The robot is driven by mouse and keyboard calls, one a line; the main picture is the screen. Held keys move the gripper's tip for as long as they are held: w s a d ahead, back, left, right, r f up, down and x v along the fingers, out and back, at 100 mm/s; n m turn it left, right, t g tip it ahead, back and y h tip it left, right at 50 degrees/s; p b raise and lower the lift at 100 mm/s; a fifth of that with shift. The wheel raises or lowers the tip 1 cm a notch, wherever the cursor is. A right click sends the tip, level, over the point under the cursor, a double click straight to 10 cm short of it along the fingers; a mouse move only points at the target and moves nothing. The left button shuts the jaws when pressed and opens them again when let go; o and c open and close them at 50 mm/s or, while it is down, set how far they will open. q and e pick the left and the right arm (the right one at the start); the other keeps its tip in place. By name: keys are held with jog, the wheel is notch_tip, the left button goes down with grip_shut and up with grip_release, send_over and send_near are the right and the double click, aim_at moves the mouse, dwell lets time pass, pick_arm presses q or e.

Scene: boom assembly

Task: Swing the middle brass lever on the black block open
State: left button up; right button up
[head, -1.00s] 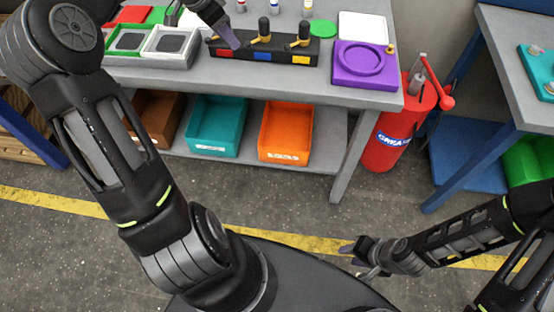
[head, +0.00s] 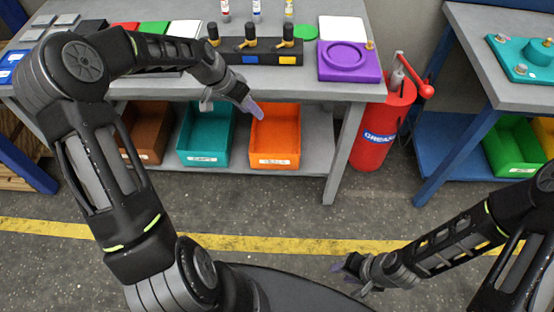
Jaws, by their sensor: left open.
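The black block (head: 268,56) lies near the front of the grey workbench. It carries three brass levers with black knobs. The middle brass lever (head: 249,43) stands above the blue label, and its brass arm points to the left. The right lever (head: 285,42) sits above the yellow label. The left lever (head: 213,41) shows above my wrist, which covers the block's left front. My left gripper (head: 231,104) is open and empty, below and in front of the block, before the bench's front edge. My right gripper (head: 350,279) is low over the floor, its fingers apart and empty.
A purple fixture (head: 348,62) stands right of the block. Small bottles (head: 256,10) stand behind it. Teal (head: 206,134) and orange (head: 275,137) bins sit on the lower shelf. A red grease cylinder (head: 372,139) stands beside the bench. Open floor lies in front.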

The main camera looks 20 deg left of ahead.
pick_arm(q)
jog(key=s+d+f+n+h+b, duration=0.1)
jog(key=s+d+f, duration=0.4)
jog(key=d+f, duration=0.5)
jog(key=shift+d+f+n+g, duration=0.3)
jog(key=shift+d+f, duration=0.1)
jog(key=shift+f, duration=0.05)
jog(key=shift+c, duration=0.3)
